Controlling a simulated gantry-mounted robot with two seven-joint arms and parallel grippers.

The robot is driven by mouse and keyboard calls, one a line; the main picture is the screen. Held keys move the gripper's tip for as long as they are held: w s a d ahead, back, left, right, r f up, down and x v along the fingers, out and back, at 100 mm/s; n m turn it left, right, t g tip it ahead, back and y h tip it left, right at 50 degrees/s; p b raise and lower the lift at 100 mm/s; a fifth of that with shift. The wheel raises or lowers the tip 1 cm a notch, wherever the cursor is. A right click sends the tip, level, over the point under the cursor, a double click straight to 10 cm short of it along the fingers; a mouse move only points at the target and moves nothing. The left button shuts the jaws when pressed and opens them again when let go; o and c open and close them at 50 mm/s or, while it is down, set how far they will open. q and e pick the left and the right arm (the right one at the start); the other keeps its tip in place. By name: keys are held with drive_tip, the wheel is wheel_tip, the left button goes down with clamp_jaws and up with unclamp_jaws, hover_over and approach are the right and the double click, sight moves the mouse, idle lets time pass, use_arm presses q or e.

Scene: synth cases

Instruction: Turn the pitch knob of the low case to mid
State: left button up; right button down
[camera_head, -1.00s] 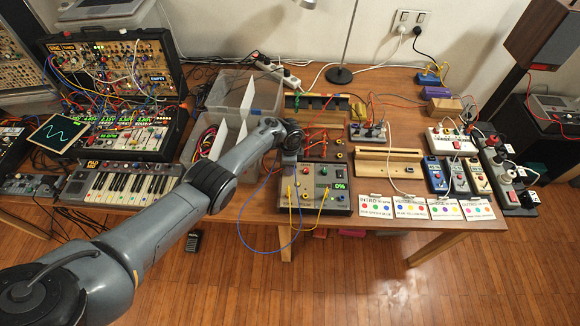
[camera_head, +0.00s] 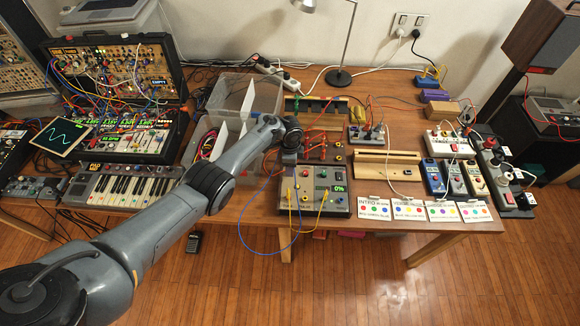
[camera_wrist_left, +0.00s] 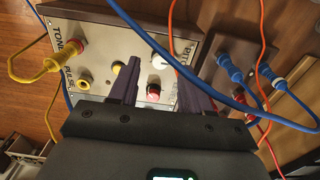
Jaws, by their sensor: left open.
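A small box with a grey panel (camera_head: 328,177), coloured knobs or buttons, yellow cables and a 0% display sits at the table's front middle. In the head view the left gripper (camera_head: 290,150) is at the box's back edge, fingertips hidden.
An open synth case (camera_head: 115,75) full of patch cables and a keyboard (camera_head: 122,186) stand left. Blue cables (camera_wrist_left: 232,68) cross near the fingers. A clear bin (camera_head: 205,130), a wooden stand (camera_head: 372,170), pedals (camera_head: 434,177) and cards (camera_head: 408,212) crowd the table.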

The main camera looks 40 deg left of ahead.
use_arm(q)
wheel_tip(320, 180, up, 8)
drive_tip(key=p, duration=0.3)
idle(0.5)
